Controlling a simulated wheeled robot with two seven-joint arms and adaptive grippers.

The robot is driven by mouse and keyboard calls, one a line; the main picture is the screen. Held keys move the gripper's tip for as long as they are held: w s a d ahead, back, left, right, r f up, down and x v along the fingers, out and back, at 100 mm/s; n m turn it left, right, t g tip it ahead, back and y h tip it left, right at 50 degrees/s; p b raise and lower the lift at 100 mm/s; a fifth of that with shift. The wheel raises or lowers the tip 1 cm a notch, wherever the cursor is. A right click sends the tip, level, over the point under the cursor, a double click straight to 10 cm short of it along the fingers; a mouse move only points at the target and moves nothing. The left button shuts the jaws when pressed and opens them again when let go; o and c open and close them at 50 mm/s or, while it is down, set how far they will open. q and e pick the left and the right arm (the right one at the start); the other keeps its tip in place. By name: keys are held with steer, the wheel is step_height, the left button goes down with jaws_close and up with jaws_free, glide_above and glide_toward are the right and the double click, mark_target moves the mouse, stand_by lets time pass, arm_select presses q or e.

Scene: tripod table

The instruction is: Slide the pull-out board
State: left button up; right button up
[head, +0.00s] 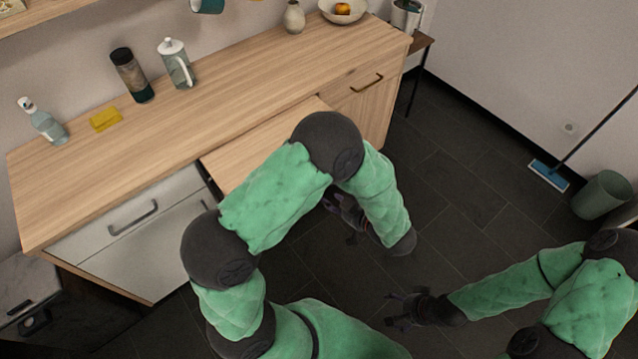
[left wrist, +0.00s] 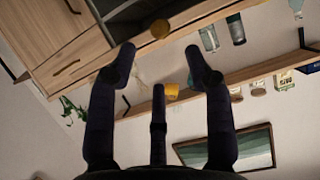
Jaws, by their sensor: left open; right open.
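The pull-out board (head: 243,160) is a light wooden panel sticking out from under the counter top, between the grey drawers and the wooden drawer. My left arm covers its front part in the head view. My left gripper (head: 345,207) is open and empty, just right of and in front of the board, partly hidden by my forearm. In the left wrist view the spread fingers of the left gripper (left wrist: 163,62) hold nothing. My right gripper (head: 410,308) is open and empty, low over the dark floor, well away from the board.
The counter (head: 215,110) carries a spray bottle (head: 44,122), yellow sponge (head: 106,118), dark jar (head: 131,75), glass pitcher (head: 176,63), vase (head: 294,17) and bowl (head: 342,10). A mop (head: 548,176) and bin (head: 602,195) stand at right. Floor between is clear.

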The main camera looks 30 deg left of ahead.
arm_select(q)
steer(key=b+x, duration=0.3)
steer(key=x, duration=0.6)
steer(key=shift+f, duration=0.1)
jaws_close()
